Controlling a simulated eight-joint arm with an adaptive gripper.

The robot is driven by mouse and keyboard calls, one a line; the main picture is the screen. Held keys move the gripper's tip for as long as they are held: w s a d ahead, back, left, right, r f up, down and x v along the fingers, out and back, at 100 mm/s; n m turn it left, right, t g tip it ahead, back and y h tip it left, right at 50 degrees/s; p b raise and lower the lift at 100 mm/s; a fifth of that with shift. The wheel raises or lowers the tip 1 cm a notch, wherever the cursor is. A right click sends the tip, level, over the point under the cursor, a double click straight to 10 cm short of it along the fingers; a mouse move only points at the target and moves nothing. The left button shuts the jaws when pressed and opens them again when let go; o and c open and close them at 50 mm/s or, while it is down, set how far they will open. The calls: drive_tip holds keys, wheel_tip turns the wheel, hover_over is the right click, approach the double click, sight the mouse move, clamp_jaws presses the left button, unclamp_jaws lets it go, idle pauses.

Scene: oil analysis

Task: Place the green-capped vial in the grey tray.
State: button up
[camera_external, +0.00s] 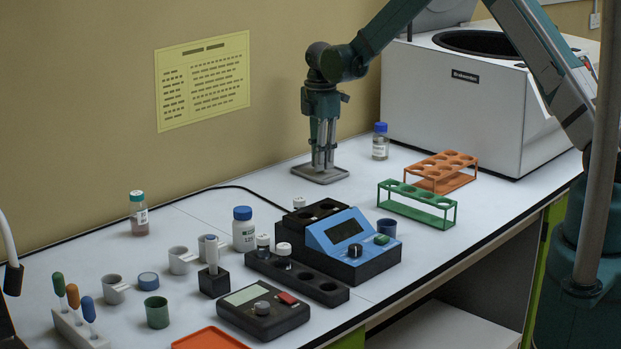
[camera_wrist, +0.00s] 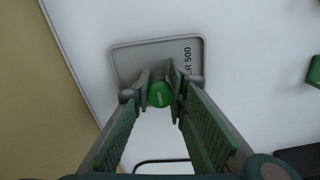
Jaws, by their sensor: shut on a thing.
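My gripper (camera_external: 323,160) points straight down over the grey tray (camera_external: 303,173) near the wall. In the wrist view my gripper (camera_wrist: 161,82) is shut on the green-capped vial (camera_wrist: 159,95). The bright green cap shows between the fingers; the vial's body is hidden below it. The grey tray (camera_wrist: 128,62) lies beneath, with dark lettering ending in "R 500" on its right side. The vial is over the tray's near part in the wrist view. I cannot tell whether its bottom touches the tray.
A blue-capped bottle (camera_external: 380,142) stands right of the tray, before a white machine (camera_external: 450,95). Orange (camera_external: 443,172) and green (camera_external: 417,203) racks stand to the right. Another vial with a teal-green cap (camera_external: 138,212) stands at left. The table around the tray is mostly clear.

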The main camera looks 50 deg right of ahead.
drive_tip(key=shift+f, duration=0.2)
drive_tip(key=o, duration=0.9)
drive_tip(key=shift+c, duration=0.2)
drive_tip(key=shift+r, duration=0.2)
wheel_tip(320, 180, up, 12)
drive_tip(key=shift+r, duration=0.1)
idle(0.6)
